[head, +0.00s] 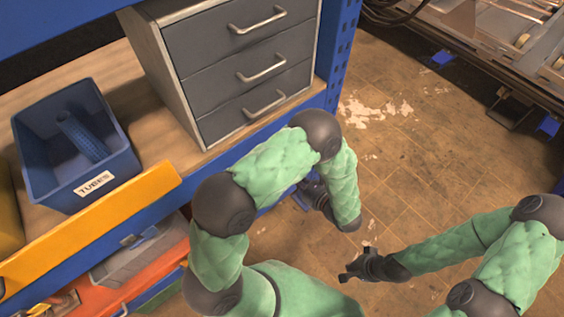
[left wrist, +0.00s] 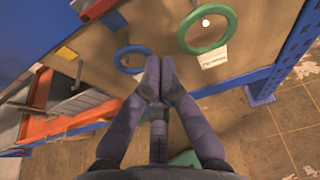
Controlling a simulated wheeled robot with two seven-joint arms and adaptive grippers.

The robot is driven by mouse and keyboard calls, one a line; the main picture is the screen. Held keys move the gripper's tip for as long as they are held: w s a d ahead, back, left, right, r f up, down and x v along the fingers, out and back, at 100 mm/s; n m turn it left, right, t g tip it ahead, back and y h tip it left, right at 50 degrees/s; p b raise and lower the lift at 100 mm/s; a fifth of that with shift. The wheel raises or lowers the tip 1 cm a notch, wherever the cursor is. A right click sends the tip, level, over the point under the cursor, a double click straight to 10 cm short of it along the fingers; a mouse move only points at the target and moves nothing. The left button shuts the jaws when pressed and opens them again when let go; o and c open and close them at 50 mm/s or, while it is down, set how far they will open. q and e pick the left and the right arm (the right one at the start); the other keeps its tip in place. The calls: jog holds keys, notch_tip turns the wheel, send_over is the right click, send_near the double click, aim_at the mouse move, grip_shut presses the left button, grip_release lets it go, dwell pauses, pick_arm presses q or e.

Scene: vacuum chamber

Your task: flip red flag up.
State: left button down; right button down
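No red flag shows clearly in either view. My left gripper (left wrist: 152,65) is shut and empty in the left wrist view, its two fingertips pressed together. The tips point at a tan board-like surface, close to a blue ring (left wrist: 121,66). A green ring (left wrist: 185,43) lies further up and right, with a white label beside it. In the head view the left gripper is mostly hidden behind its own arm. My right gripper (head: 357,268) hangs over the tiled floor in the head view, empty, its fingers looking spread apart.
A blue bin (head: 45,165) labelled TUBES and a grey drawer cabinet (head: 245,75) stand on the blue-framed shelf. A yellow-orange rail (head: 95,235) edges the shelf. Red and grey boxes sit below. Rail-like machinery (head: 515,40) stands at upper right. The floor between is open.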

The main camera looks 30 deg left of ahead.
pick_arm(q)
jog(key=b+x, duration=0.1)
jog(key=x, duration=0.9)
jog(key=shift+s+r+p, duration=0.1)
jog(key=shift+r+p, duration=0.2)
jog(key=shift+r, duration=1.7)
jog(key=shift+d, duration=0.1)
